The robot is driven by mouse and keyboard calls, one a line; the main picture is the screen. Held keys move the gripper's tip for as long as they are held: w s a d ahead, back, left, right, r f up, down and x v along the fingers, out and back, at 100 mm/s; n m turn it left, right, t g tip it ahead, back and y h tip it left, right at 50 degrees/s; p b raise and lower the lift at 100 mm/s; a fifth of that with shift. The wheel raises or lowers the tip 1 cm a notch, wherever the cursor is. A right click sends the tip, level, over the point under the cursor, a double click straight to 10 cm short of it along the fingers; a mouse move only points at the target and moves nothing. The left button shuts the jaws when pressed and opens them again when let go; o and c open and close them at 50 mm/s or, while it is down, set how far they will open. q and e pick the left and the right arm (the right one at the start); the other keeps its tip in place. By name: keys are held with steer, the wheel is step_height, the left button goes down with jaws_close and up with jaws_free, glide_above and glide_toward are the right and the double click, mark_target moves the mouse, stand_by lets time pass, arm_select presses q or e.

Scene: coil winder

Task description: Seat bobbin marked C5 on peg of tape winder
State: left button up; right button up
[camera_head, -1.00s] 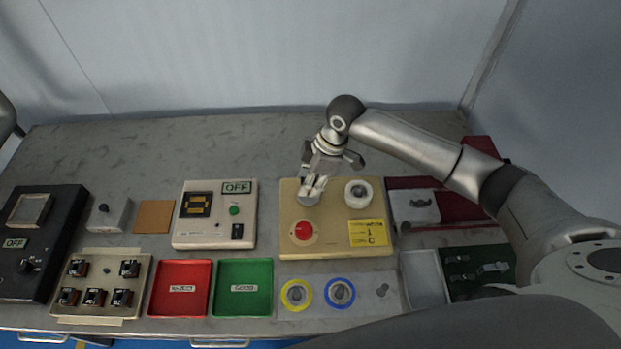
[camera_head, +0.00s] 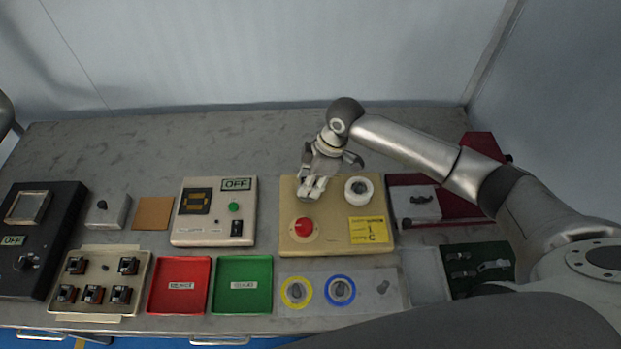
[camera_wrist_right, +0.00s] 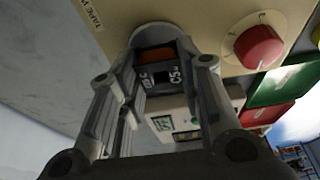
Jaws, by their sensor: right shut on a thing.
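The tape winder (camera_head: 335,243) is a beige box with a red knob (camera_head: 303,228), a white tape roll (camera_head: 358,190) and a yellow label. My right gripper (camera_head: 312,187) is low over its back left part, pointing down. In the right wrist view its fingers (camera_wrist_right: 162,88) are shut on a dark bobbin (camera_wrist_right: 172,77) marked C5, with an orange-brown winding. The bobbin is at a pale round seat (camera_wrist_right: 150,33) on the winder. The peg is hidden, so I cannot tell whether the bobbin is fully down on it. My left gripper is out of view.
Yellow-ringed (camera_head: 296,292) and blue-ringed (camera_head: 340,291) items lie on a pale tray in front of the winder. Green (camera_head: 244,286) and red (camera_head: 180,286) trays are at front left. A beige meter box (camera_head: 214,211) stands left of the winder. The table behind is clear.

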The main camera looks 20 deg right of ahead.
steer(key=o, duration=1.1)
steer(key=shift+f, duration=0.15)
steer(key=v, duration=1.2)
steer(key=shift+f, duration=0.1)
